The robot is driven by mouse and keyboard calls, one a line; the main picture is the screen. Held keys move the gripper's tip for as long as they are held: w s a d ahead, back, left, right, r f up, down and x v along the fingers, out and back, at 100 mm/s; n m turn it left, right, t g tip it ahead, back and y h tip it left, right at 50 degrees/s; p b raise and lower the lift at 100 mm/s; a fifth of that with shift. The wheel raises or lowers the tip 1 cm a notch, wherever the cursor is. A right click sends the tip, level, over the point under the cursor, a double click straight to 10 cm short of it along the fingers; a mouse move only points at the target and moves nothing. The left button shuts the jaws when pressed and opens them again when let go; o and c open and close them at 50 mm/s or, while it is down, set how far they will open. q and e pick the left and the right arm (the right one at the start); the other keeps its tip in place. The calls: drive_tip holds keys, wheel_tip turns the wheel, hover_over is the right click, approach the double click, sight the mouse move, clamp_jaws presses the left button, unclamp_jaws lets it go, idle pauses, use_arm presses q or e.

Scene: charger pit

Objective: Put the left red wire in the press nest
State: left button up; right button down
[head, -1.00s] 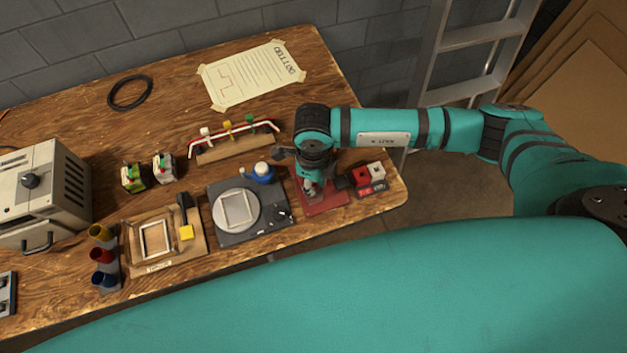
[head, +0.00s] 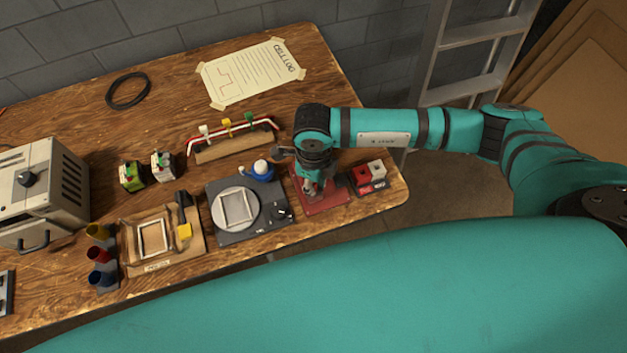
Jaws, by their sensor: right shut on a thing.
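A wooden rack (head: 235,149) at the middle back of the bench carries red and white wires (head: 212,133) with white, yellow and green tops. At its right, my right gripper (head: 314,188) points down low over a red base (head: 326,203), which looks like the press. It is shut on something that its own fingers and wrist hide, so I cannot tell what. The nest is not visible under the gripper. My left gripper is not in view.
A block with red and white cubes (head: 368,175) stands just right of the red base. A dark plate with a round disc (head: 256,230) and a blue bottle (head: 262,172) are close on the left. A wooden frame fixture (head: 192,255) lies farther left.

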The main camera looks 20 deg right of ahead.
drive_tip(key=shift+f+b, duration=0.25)
drive_tip(key=shift+b, duration=0.1)
drive_tip(key=c, duration=1.2)
unclamp_jaws()
drive_tip(key=shift+r+p, duration=2.2)
drive_tip(key=shift+r, duration=1.35)
